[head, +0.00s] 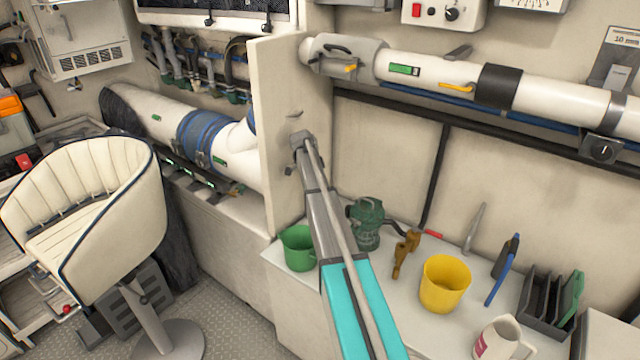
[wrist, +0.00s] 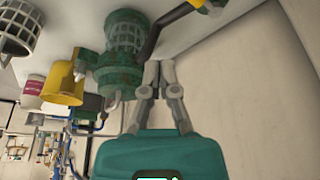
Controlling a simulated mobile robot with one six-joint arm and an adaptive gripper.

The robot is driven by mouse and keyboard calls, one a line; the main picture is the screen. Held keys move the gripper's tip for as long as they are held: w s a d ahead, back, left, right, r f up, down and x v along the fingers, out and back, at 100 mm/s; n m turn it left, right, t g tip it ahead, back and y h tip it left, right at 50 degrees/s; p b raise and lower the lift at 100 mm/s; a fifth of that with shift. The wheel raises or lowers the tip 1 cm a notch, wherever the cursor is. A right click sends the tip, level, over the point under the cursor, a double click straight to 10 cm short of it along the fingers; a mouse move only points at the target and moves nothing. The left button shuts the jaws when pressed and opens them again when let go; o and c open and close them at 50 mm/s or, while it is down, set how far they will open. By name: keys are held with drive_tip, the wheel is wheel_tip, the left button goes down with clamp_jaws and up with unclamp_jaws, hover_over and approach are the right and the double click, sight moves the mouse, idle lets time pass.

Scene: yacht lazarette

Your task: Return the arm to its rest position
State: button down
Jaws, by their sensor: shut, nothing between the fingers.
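My gripper (wrist: 158,66) shows in the wrist view, with a teal body and grey fingers. Its fingers are together at the tips and hold nothing. The fingers appear in front of the pale wall, beside a green pump (wrist: 124,50); I cannot tell the gap between them. In the head view my teal and grey arm (head: 362,310) rises from the bottom centre over the counter, its grey far part reaching the edge of a cream partition (head: 290,100). I cannot make out the fingers there.
The counter holds a green cup (head: 298,248), the green pump (head: 368,222), a brass fitting (head: 404,254), a yellow cup (head: 445,284), a mug (head: 502,340) and a dark rack (head: 548,300). A white pipe (head: 430,72) runs above. A cream seat (head: 90,195) stands left.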

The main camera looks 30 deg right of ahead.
idle(0.3)
drive_tip(key=s+a+n+y, duration=0.2)
drive_tip(key=s+a+n, duration=0.9)
drive_tip(key=s+a, duration=0.4)
drive_tip(key=s+a+f+n+t+y, duration=0.1)
drive_tip(key=s+a+n, duration=1)
drive_tip(key=s, duration=1)
drive_tip(key=a, duration=0.4)
drive_tip(key=shift+a+y, duration=0.2)
drive_tip(key=shift+y, duration=0.2)
